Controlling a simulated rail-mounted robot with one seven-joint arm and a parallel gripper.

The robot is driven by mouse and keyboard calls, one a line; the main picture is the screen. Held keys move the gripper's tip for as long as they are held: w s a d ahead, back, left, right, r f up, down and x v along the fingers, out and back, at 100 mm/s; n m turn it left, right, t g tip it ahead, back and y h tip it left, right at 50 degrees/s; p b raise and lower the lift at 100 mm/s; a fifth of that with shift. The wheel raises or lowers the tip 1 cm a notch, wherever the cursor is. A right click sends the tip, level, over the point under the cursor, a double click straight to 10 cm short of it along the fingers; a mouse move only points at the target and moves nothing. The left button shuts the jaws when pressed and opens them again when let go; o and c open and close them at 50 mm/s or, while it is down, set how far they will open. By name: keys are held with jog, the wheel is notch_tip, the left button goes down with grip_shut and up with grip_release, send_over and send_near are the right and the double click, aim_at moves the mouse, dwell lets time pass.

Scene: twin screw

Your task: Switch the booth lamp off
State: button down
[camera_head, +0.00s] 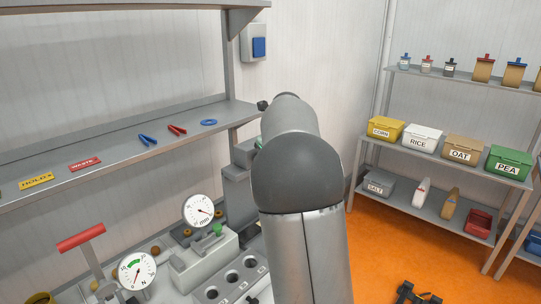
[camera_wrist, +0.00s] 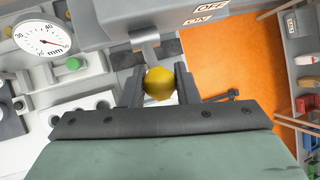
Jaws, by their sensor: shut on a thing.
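In the wrist view a grey housing (camera_wrist: 135,22) carries a white OFF label (camera_wrist: 210,8) and a white ON label (camera_wrist: 197,20), the ON label nearer my gripper. A grey lever stem (camera_wrist: 149,50) comes out of the housing and ends in a yellow ball knob (camera_wrist: 158,84). My gripper (camera_wrist: 158,90) is shut on the knob, with one dark finger on each side of it. In the head view my arm hides the gripper and the knob. I cannot see the lamp itself or tell whether it is lit.
A dial gauge (camera_wrist: 43,40) and a green knob (camera_wrist: 74,64) are left of my gripper. A shelf (camera_head: 130,150) holds pliers and signs. A rack of bins (camera_head: 421,138) stands right, above orange floor.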

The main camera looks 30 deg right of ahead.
jog(key=c, duration=1.1)
grip_release()
jog(key=shift+c, duration=0.2)
jog(key=b+v, duration=0.2)
jog(key=v, duration=1.5)
jog(key=shift+r+b, duration=0.3)
jog(key=shift+b, duration=0.05)
jog(key=s+a+f+n+g, duration=0.1)
jog(key=s+a+f+n, duration=0.5)
jog(key=s+f+n, duration=0.3)
jog(key=s+a+f+n+g+b, duration=0.1)
jog(key=s+a+f+n+g, duration=0.1)
jog(key=s+a+f+n, duration=0.5)
jog(key=s+a+f+n+g+y, duration=0.1)
jog(key=s+a+f+n+g, duration=0.1)
jog(key=s+a+f+n, duration=0.5)
jog(key=s+f+n, duration=0.5)
jog(key=f+n, duration=0.4)
jog(key=n, duration=0.1)
jog(key=shift+s+a+b, duration=0.2)
jog(key=shift+s+b, duration=0.15)
jog(key=shift+b, duration=0.05)
